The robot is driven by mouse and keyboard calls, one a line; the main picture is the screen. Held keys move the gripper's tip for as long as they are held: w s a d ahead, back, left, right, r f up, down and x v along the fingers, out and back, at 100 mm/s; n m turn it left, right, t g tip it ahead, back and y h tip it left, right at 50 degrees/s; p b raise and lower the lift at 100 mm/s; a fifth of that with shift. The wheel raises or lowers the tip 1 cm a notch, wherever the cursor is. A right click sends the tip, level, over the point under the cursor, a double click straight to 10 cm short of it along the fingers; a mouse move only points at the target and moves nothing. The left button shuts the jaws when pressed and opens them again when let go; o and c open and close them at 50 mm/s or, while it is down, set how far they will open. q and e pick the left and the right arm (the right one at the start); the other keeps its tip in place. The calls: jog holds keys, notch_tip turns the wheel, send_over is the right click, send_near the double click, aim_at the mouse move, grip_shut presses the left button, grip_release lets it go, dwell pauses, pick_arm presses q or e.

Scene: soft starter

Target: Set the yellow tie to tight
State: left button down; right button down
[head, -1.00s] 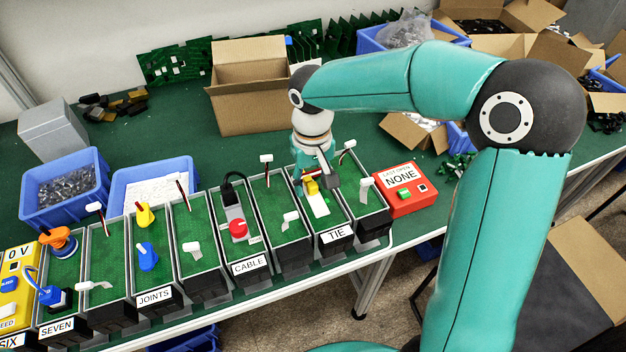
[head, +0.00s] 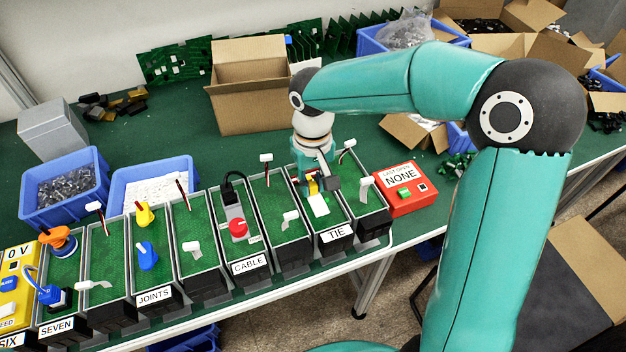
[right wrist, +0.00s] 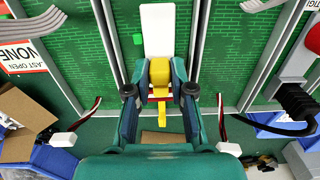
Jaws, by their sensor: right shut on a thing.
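The yellow tie (head: 313,187) sits in the tray labelled TIE (head: 336,234). In the right wrist view, the yellow tie (right wrist: 160,78) has a chunky yellow head between my fingers, with a narrow strip running on below it across a red part. A white plate (right wrist: 157,30) lies just past the head; it also shows in the head view (head: 319,206). My right gripper (right wrist: 160,88) is shut on the yellow tie, reaching down into the tray from behind. In the head view the right gripper (head: 321,182) partly hides the tie. My left gripper is out of view.
A tray with a white lever (head: 365,184) and a red LAST OPEN NONE box (head: 403,190) stand close on the right. A cardboard box (head: 252,105) is behind.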

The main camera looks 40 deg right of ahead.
aim_at(318, 203)
jog(key=shift+s+a+b, duration=0.2)
jog(key=shift+s+b, duration=0.1)
jog(key=shift+s, duration=0.4)
jog(key=shift+s+a+b, duration=0.15)
jog(key=shift+s+b, duration=0.1)
jog(key=shift+s, duration=0.45)
jog(key=c, duration=1)
grip_release()
jog(key=shift+r, duration=0.1)
notch_tip(318, 203, up, 12)
jog(key=shift+f, duration=0.2)
